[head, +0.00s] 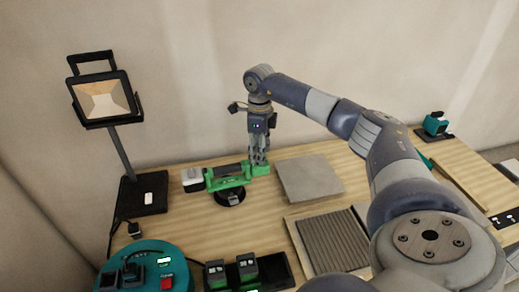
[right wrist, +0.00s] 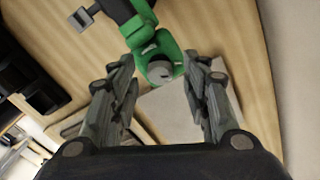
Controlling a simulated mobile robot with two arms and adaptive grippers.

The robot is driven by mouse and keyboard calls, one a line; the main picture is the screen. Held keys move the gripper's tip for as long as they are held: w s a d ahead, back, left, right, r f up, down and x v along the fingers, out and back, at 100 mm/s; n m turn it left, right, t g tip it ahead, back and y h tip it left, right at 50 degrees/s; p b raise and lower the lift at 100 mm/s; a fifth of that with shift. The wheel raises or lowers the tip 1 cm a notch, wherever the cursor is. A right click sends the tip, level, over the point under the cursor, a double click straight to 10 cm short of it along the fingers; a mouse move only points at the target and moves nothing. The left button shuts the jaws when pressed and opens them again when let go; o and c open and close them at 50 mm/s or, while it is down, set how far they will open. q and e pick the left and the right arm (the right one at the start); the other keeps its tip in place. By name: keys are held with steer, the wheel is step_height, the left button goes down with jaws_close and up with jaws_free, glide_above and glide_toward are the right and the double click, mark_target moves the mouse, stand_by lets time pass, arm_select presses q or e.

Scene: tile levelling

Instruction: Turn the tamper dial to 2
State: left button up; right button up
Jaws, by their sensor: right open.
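The green tamper (head: 226,180) lies on the wooden bench with a round black pad under its left part. In the right wrist view its grey round dial (right wrist: 160,72) sits at the end of the green body and carries a small dark mark. I cannot read any numbers on it. My right gripper (head: 258,162) points down over the right end of the tamper, and its fingers hide the dial in the head view. The fingers are open, one on each side of the dial, with a visible gap. My left gripper is out of view.
A grey tile (head: 309,178) lies right of the tamper, and a ribbed grey panel (head: 335,240) lies in front of it. A work lamp (head: 103,100) stands at the left. A teal device (head: 150,266) and green battery-like blocks (head: 247,266) are at the front.

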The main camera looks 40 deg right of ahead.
steer(key=shift+f, duration=0.15)
jaws_close()
steer(key=shift+m, duration=0.3)
steer(key=m+p, duration=0.1)
steer(key=m, duration=0.4)
steer(key=shift+p, duration=0.35)
steer(key=m+p, duration=0.1)
steer(key=m, duration=0.5)
stand_by(0.5)
jaws_free()
